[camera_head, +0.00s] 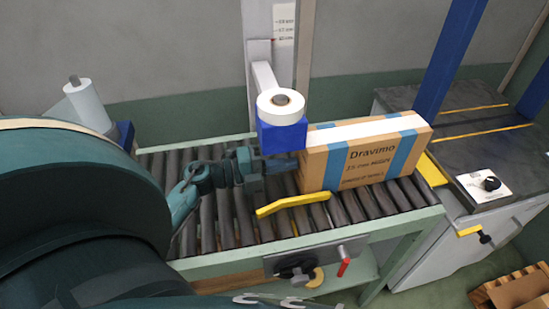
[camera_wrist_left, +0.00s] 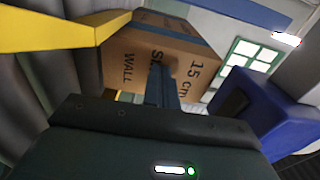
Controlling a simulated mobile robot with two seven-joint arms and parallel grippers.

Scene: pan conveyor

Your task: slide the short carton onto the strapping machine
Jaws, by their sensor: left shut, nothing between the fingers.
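The short carton (camera_head: 360,162), brown with blue bands and "Dravimo" print, stands upright on the roller conveyor (camera_head: 222,215), its right end close to the strapping machine (camera_head: 395,98). The machine has a dark top and a blue arch (camera_head: 448,55). My left gripper (camera_head: 285,164) is shut and empty at the carton's left end, low over the rollers. In the left wrist view the closed fingers (camera_wrist_left: 162,85) point at the carton's printed end face (camera_wrist_left: 130,60). I cannot tell whether they touch it. The blue tape head hides part of the gripper and carton end. My right gripper is out of view.
A blue tape head with a white roll (camera_head: 281,107) hangs over the conveyor beside the carton. A yellow guide (camera_head: 293,204) lies along the near side, and another yellow piece (camera_head: 432,168) is at the conveyor's right end.

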